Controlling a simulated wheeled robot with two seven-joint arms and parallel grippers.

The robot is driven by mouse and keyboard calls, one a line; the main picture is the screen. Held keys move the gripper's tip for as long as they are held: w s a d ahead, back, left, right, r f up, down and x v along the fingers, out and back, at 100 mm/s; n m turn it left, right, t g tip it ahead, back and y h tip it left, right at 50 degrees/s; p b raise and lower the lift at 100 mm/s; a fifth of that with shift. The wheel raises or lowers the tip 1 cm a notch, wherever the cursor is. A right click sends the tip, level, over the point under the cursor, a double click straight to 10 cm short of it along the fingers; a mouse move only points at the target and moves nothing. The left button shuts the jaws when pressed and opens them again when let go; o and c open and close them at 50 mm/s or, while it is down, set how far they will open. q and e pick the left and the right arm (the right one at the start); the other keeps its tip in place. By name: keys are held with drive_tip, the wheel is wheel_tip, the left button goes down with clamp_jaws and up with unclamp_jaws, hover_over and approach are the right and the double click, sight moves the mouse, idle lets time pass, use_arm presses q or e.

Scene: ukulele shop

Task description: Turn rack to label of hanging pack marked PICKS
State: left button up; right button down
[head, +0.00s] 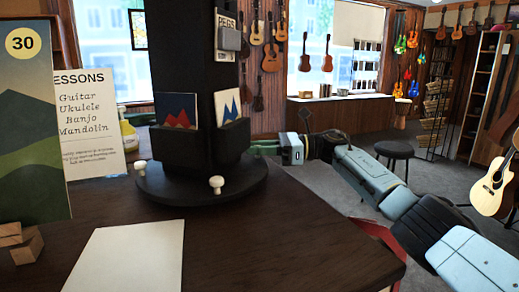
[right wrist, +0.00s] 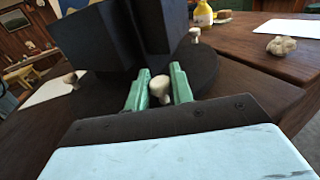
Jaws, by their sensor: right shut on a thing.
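The black rack (head: 195,80) stands on a round dark base (head: 200,194) on the table. The base has white knobs, one at the left (head: 141,166) and one at the front (head: 217,184). A hanging pack marked PEGS (head: 227,38) faces me at the upper right. Cards stand in two pockets below. No PICKS label shows. My right gripper (head: 256,150) reaches the rack's far right side. In the right wrist view its green fingers are shut around a white knob (right wrist: 160,86) on the base. My left gripper is not in view.
A green card marked 30 (head: 32,130) and a LESSONS sign (head: 92,125) stand at the left. A blank white sheet (head: 128,258) lies in front of the rack. In the right wrist view, a yellow bottle (right wrist: 203,15) and a pale lumpy object (right wrist: 282,46) stand beyond the base.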

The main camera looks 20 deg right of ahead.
drive_tip(key=c, duration=1.4)
unclamp_jaws()
drive_tip(key=shift+w+d+r, duration=0.1)
drive_tip(key=shift+d, duration=0.2)
drive_tip(key=shift+c, duration=0.2)
drive_tip(key=shift+o, duration=0.7)
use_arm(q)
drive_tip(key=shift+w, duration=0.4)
use_arm(e)
drive_tip(key=shift+a, duration=0.25)
drive_tip(key=v, duration=1.3)
drive_tip(key=shift+d, duration=0.35)
drive_tip(key=shift+c, duration=0.2)
